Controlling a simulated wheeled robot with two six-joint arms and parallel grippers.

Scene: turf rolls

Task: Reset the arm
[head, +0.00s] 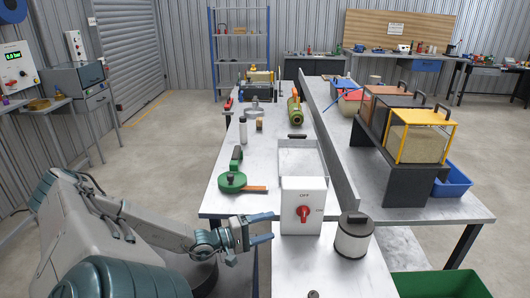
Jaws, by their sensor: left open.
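My right gripper is not in view.
A white cylinder with dark ends (353,237) stands right of the box. A green tool (232,181) lies behind the gripper. A tall grey divider (330,135) splits the table. Yellow-framed block (417,144) and blue bin (452,182) are right; green bin (440,284) is front right.

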